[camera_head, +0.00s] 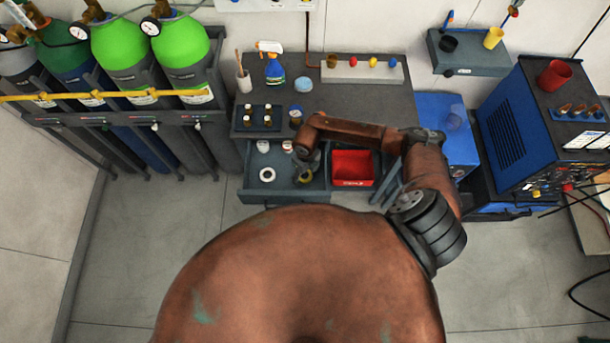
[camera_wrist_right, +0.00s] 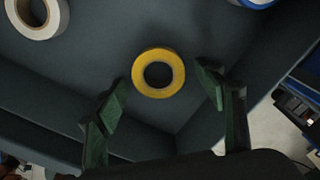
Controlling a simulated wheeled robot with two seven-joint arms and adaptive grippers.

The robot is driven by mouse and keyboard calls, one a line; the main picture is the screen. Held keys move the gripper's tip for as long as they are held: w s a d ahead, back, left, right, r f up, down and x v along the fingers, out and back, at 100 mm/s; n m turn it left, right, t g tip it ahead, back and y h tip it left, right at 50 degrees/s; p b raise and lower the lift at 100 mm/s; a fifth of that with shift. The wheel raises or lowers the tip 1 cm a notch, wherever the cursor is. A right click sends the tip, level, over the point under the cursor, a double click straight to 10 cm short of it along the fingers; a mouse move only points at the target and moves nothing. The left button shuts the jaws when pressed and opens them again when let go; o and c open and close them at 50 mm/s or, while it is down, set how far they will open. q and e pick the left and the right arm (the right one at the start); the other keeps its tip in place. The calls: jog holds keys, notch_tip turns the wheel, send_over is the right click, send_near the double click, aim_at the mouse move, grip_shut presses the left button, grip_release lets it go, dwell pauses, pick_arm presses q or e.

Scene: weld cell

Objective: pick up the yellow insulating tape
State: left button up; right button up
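The yellow insulating tape (camera_wrist_right: 137,82) is a ring lying flat on the drawer floor in the right wrist view. In the head view the yellow tape (camera_head: 305,178) shows partly, below my right gripper (camera_head: 308,166). In the wrist view my right gripper (camera_wrist_right: 160,90) is open, with one dark green finger on each side of the tape and nothing held. My left gripper is not in view.
The open drawer (camera_head: 256,187) also holds a white tape roll (camera_head: 267,174); its walls stand close around the gripper. A red bin (camera_head: 352,167) is to the right. The workbench (camera_head: 345,97) above carries bottles and a spray bottle (camera_head: 274,70).

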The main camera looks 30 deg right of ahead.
jog(key=c, duration=1.1)
jog(key=shift+o, duration=0.2)
jog(key=shift+r, duration=0.1)
